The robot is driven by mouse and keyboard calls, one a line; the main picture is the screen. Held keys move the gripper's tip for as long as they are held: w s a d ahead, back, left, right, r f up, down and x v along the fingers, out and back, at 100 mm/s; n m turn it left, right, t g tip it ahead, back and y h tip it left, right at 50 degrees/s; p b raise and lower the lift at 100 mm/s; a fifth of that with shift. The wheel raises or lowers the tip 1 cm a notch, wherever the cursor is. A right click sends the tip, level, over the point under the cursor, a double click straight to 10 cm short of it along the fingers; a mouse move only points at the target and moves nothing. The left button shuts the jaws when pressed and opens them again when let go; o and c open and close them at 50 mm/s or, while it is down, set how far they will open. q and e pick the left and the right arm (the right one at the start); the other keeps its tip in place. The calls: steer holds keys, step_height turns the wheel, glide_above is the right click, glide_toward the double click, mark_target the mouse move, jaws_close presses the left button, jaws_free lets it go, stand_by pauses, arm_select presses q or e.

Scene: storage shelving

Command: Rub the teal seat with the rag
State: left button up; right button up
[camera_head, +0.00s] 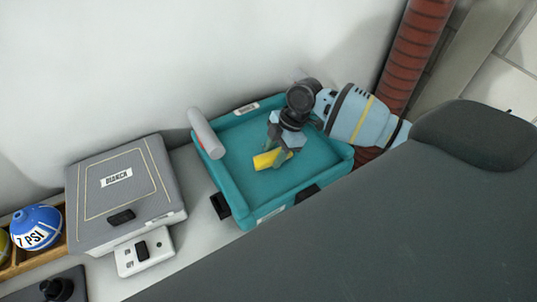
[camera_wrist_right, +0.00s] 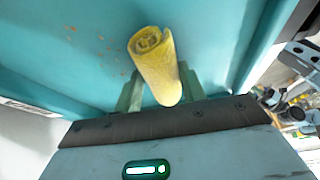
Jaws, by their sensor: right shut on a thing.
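The teal seat (camera_head: 318,160) is a shallow tray-like piece with raised rims, in the middle of the head view. Its teal surface (camera_wrist_right: 60,45) fills much of the right wrist view and has several small orange-brown specks on it. The rag (camera_head: 264,160) is a yellow roll; it also shows in the right wrist view (camera_wrist_right: 154,62). My right gripper (camera_head: 281,157) is shut on the rag, over the seat's inner surface. Whether the rag touches the surface I cannot tell. My left gripper is not in view.
A grey cylinder (camera_head: 206,134) lies across the seat's left rim. Left of it stand a grey case (camera_head: 125,190) labelled BIANCA, a white switch box (camera_head: 145,252) and a blue ball (camera_head: 37,227) in a wooden tray. A red ribbed column (camera_head: 415,50) rises behind.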

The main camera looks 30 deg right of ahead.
steer(key=shift+d, duration=0.25)
steer(key=shift+d, duration=0.1)
steer(key=shift+d+f, duration=0.2)
steer(key=shift+d, duration=1.7)
steer(key=shift+d, duration=0.1)
